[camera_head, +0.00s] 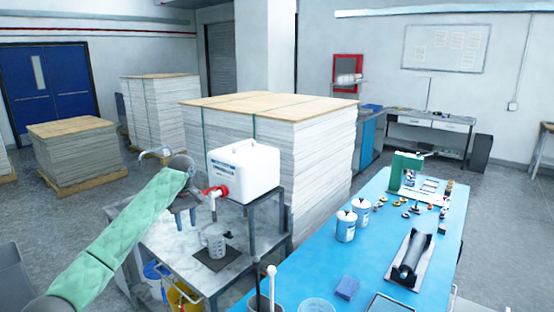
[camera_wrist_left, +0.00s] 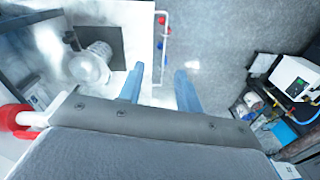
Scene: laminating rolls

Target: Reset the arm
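My left gripper (camera_head: 186,217) is at the end of my green-sleeved left arm, above the light metal table (camera_head: 165,235). Its two fingers are apart with nothing between them; the left wrist view also shows them open and empty (camera_wrist_left: 160,88). It is beside the red tap (camera_head: 215,191) of a white jug (camera_head: 244,171). A clear beaker (camera_head: 215,242) stands below on a dark square pad (camera_head: 229,259), apart from the fingers. The beaker also shows in the left wrist view (camera_wrist_left: 92,64). My right gripper is not in view.
A blue workbench (camera_head: 318,272) at right holds white-and-blue tins (camera_head: 346,226), a black roller (camera_head: 410,255) and a green device (camera_head: 404,172). A tall paper stack (camera_head: 310,150) stands behind the jug. Blue and yellow buckets (camera_head: 184,298) are below the metal table.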

